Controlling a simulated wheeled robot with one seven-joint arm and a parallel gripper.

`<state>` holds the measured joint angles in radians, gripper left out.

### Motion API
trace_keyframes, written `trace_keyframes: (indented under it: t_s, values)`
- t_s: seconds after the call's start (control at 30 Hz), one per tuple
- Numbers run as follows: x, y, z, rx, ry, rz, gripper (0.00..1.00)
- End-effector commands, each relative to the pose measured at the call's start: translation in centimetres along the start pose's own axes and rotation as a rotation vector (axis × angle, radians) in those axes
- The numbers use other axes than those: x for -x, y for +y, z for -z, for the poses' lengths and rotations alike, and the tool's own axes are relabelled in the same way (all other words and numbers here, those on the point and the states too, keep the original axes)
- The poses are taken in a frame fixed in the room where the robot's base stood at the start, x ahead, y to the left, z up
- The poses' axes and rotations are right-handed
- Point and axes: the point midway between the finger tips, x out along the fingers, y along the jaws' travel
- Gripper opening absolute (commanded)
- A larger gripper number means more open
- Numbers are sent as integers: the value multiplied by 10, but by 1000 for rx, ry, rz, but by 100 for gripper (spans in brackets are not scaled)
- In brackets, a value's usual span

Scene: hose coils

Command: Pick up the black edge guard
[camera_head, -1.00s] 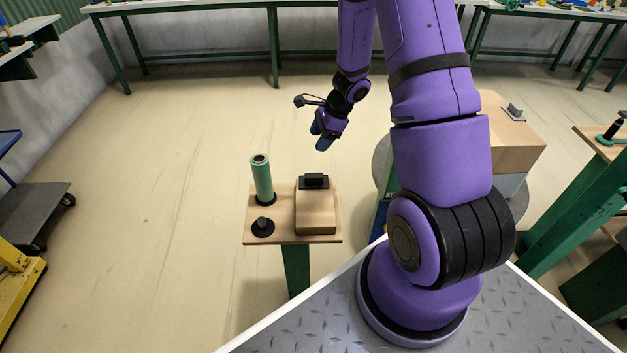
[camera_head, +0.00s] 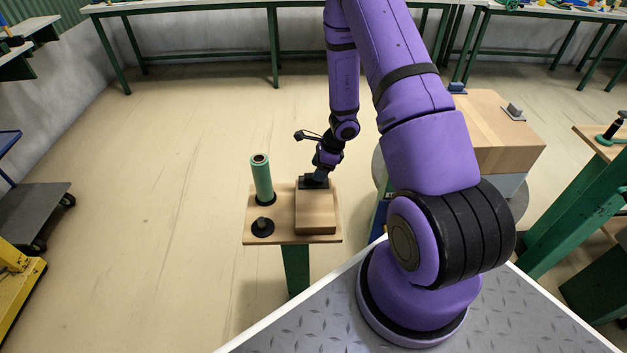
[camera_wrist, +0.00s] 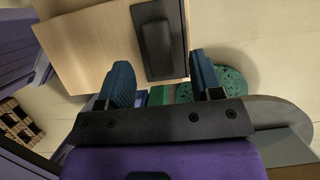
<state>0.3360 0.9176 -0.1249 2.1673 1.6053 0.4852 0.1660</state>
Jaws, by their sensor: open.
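The black edge guard (camera_head: 308,184) lies on top of a wooden block (camera_head: 316,214) at its far end, on a small stand (camera_head: 283,238). In the wrist view the black edge guard (camera_wrist: 157,42) is a dark flat plate with a raised block, beside the edge of the pale wood top. My gripper (camera_head: 318,176) is just above the guard and partly covers it in the head view. In the wrist view its two blue fingers (camera_wrist: 159,63) are apart, one to each side of the guard. I cannot tell how much height separates them from it.
A green roll (camera_head: 262,180) stands upright on the stand's left, with a black knob on a round base (camera_head: 262,226) in front. A cardboard box (camera_head: 500,135) bearing small parts is to the right, behind my arm. The floor left of the stand is clear.

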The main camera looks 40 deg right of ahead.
Motion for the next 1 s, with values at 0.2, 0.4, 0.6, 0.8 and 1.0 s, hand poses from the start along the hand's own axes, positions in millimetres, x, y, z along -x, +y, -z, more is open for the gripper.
trace_keyframes:
  t_s: [0.2,0.4,0.6,0.8,1.0]
  values:
    - [-30,1,-2,-1,1,-2,60]
    - [-38,1,-3,0,0,0,60]
    - [-37,0,-3,0,0,0,50]
    - [-37,0,-3,0,0,0,5]
    - [-37,0,-3,0,0,0,5]
